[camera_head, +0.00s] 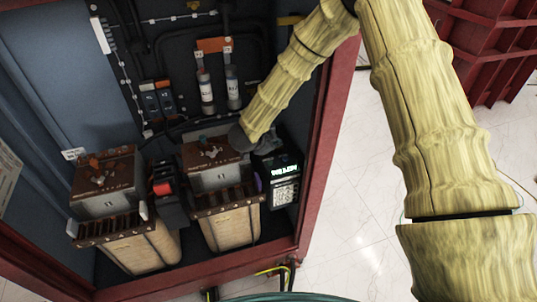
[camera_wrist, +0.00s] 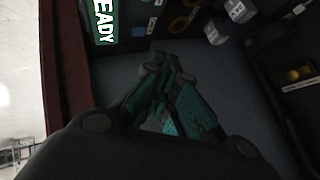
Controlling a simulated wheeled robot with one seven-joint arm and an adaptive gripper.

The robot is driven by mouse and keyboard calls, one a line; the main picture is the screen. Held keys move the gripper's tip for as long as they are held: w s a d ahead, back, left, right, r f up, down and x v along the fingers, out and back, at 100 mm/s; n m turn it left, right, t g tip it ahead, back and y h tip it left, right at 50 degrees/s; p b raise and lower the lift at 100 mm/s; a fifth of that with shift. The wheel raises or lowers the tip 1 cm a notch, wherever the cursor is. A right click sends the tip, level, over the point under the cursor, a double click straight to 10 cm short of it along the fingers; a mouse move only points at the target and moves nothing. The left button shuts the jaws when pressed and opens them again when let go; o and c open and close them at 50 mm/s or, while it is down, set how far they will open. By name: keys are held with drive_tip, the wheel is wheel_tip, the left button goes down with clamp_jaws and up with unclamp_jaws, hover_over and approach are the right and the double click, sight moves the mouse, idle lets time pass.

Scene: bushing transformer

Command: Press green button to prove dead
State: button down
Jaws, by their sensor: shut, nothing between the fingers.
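A dark device with a lit green display (camera_head: 284,170) and a pale keypad (camera_head: 285,193) stands at the right side of the open cabinet. In the wrist view its green display (camera_wrist: 103,20) shows large letters ending in "EADY", at the top left. My gripper (camera_wrist: 160,66) is shut and empty, with its teal and dark fingers meeting just below and right of the display. In the head view my arm reaches down into the cabinet, its end just above and left of the device, and the fingers are hard to make out. I cannot pick out a green button in either view.
Two transformers (camera_head: 229,220) (camera_head: 145,247) stand left of the device, with a black and red unit (camera_head: 164,188) between them. The red cabinet frame (camera_head: 314,150) runs close on the right. White floor (camera_head: 360,240) lies outside. Grey labelled blocks (camera_wrist: 238,10) hang at the wrist view's upper right.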

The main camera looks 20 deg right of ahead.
drive_tip(key=shift+w+r+m, duration=0.3)
drive_tip(key=shift+w+r, duration=0.35)
drive_tip(key=shift+r, duration=0.3)
drive_tip(key=shift+f, duration=0.1)
drive_tip(key=b, duration=0.4)
hover_over(272, 164)
wheel_tip(272, 164, down, 7)
drive_tip(key=shift+r, duration=0.15)
drive_tip(key=shift+f+b, duration=0.6)
drive_tip(key=shift+f, duration=0.4)
drive_tip(key=shift+f, duration=0.15)
drive_tip(key=shift+f, duration=0.25)
